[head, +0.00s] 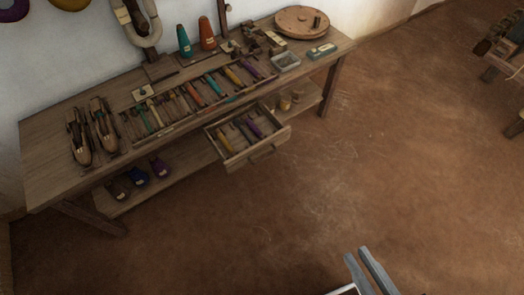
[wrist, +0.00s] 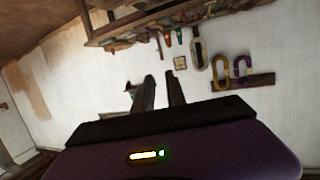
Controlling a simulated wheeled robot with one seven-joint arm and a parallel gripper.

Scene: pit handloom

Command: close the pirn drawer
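The pirn drawer (head: 259,156) is pulled out from under the front edge of the wooden bench in the head view. Yellow and purple pirns (head: 240,131) lie in it, and its front with a handle faces the open floor. My gripper (head: 357,252) is at the bottom of the head view, well away from the drawer and to its lower right. Its two fingers stand apart, with nothing between them. They also show apart in the wrist view (wrist: 160,80), against the white wall. I cannot make out the drawer in the wrist view.
The bench (head: 50,163) carries a rack of coloured pirns (head: 205,92), shuttles (head: 103,122), cones (head: 184,41) and a round wooden disc (head: 302,20). The earthen floor (head: 330,190) between drawer and gripper is clear. A wooden frame (head: 505,55) stands far right.

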